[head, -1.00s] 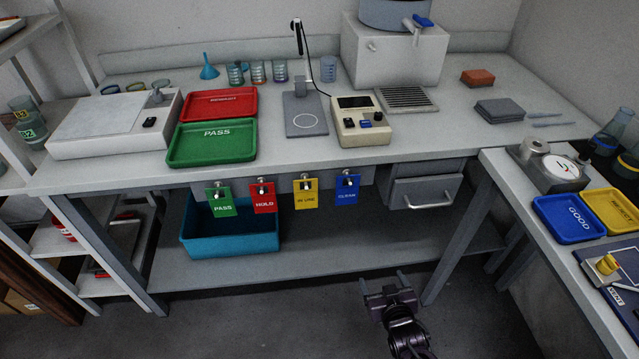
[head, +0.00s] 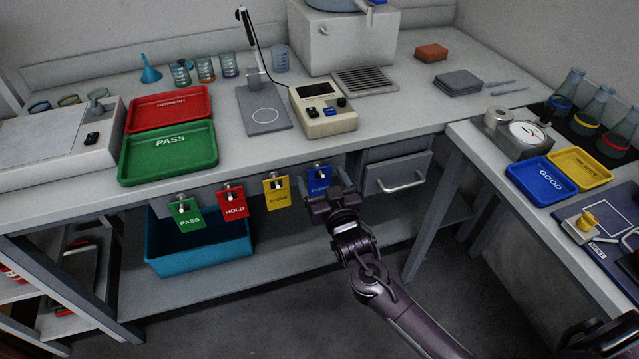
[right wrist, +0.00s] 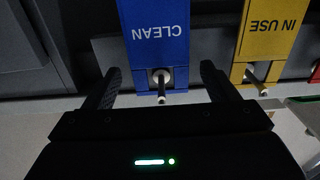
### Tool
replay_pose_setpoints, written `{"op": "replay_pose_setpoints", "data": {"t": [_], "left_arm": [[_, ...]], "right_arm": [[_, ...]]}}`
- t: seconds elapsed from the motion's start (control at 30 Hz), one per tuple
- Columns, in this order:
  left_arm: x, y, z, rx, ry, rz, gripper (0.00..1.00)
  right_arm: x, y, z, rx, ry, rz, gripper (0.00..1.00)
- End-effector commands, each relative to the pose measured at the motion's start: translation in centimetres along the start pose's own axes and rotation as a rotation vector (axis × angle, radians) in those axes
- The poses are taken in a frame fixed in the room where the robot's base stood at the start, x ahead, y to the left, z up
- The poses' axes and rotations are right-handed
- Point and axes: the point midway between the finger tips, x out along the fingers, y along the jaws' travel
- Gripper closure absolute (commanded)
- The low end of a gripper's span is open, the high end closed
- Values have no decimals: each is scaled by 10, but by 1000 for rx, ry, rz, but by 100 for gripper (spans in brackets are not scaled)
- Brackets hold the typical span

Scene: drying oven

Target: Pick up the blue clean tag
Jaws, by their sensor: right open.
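The blue CLEAN tag (head: 319,175) hangs from a peg on the front edge of the bench, at the right end of a row of tags. My right gripper (head: 324,190) is in front of it and hides its lower part in the head view. In the right wrist view, the blue tag (right wrist: 155,35) appears upside down, with its peg pointing toward the camera. There the right gripper (right wrist: 160,70) is open, with one finger on each side of the peg end of the tag. The fingers look apart from the tag. My left gripper is not in view.
The yellow IN USE tag (head: 277,193) hangs beside it, then the red HOLD tag (head: 234,206) and the green PASS tag (head: 186,214). A drawer (head: 397,175) is to the right. A blue bin (head: 200,255) stands on the shelf below.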

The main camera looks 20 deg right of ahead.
Motion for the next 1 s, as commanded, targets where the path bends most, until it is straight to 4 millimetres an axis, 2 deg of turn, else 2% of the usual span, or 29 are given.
{"op": "replay_pose_setpoints", "data": {"t": [0.23,0.27,0.6,0.87,1.0], "left_arm": [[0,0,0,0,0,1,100],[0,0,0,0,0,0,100],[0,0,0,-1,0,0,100],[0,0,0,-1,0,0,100],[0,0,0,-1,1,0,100]], "right_arm": [[3,0,1,1,-2,0,20],[2,0,1,1,-2,0,23],[2,0,1,0,-1,0,67],[2,0,0,0,-1,0,67],[2,0,-7,0,-1,0,67]]}}
